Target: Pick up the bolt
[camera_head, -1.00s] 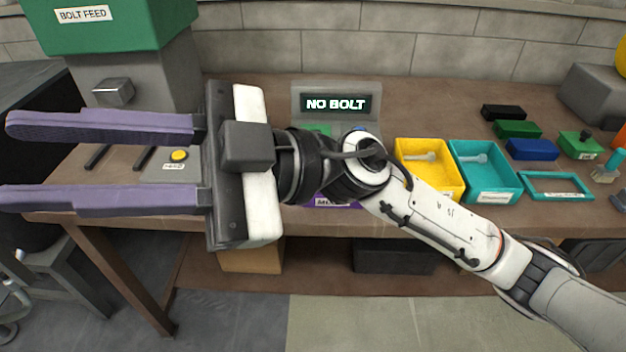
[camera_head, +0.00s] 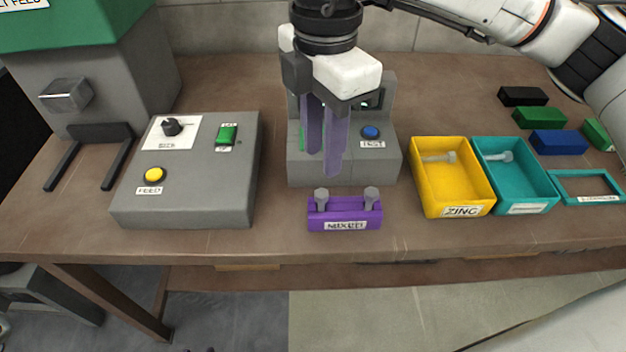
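Two grey bolts stand upright in the purple rack marked MIXED (camera_head: 345,213), a left bolt (camera_head: 322,198) and a right bolt (camera_head: 371,196). Another bolt (camera_head: 438,158) lies in the yellow ZINC bin (camera_head: 455,190), and one (camera_head: 500,156) lies in the teal bin (camera_head: 525,190). My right gripper (camera_head: 322,161) points down in front of the grey tester (camera_head: 375,168), behind and above the rack. Its purple fingers are apart, with nothing seen between them. They hide part of the tester and its display. My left gripper is out of view.
A grey feed panel (camera_head: 235,185) with a yellow button (camera_head: 154,175) and a green switch stands left of the rack. The bolt feeder (camera_head: 110,75) is at the far left. Coloured blocks and a teal frame (camera_head: 560,175) lie at the right. Bare table lies around the rack.

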